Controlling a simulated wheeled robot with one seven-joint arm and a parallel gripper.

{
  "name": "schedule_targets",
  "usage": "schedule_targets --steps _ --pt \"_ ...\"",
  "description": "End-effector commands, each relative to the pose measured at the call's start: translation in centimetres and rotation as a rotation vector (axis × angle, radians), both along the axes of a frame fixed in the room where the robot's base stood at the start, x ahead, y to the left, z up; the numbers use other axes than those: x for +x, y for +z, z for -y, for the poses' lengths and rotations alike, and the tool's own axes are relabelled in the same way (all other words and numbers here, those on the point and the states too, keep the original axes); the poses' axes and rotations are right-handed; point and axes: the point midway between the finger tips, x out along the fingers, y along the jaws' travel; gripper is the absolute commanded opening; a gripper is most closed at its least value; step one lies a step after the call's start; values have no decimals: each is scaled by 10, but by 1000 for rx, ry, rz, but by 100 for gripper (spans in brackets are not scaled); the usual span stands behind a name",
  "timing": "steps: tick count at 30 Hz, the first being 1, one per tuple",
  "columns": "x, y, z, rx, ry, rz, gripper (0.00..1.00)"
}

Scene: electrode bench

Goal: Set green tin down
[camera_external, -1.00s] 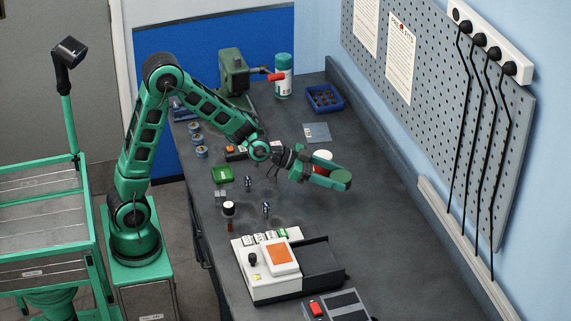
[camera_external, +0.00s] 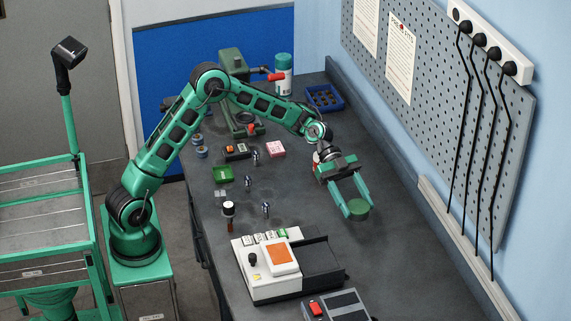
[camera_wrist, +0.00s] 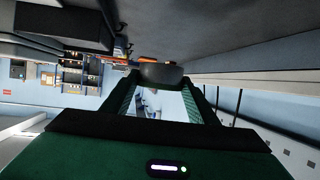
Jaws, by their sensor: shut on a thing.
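The green tin (camera_external: 358,209) is a short round tin with a green top. It is between the fingertips of my gripper (camera_external: 357,211), on the right part of the dark bench (camera_external: 385,265). My gripper is shut on it, with the two long green fingers on either side. In the wrist view the tin (camera_wrist: 161,73) shows as a dark round shape between the fingertips. The external view does not clearly show whether the tin touches the bench top or hangs just above it.
A white device with an orange panel (camera_external: 281,257) stands in front of the gripper, to its left. The bench right of the tin is clear.

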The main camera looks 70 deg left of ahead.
Motion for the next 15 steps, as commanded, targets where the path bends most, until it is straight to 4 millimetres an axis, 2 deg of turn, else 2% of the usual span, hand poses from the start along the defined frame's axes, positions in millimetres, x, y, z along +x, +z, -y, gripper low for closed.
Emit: schedule_targets --steps 1,9,15 --pt "-1 -5 11 -1 -6 -1 27" --pt "6 -38 65 -1 -4 -3 27" --pt "11 -57 95 -1 -1 -2 27"
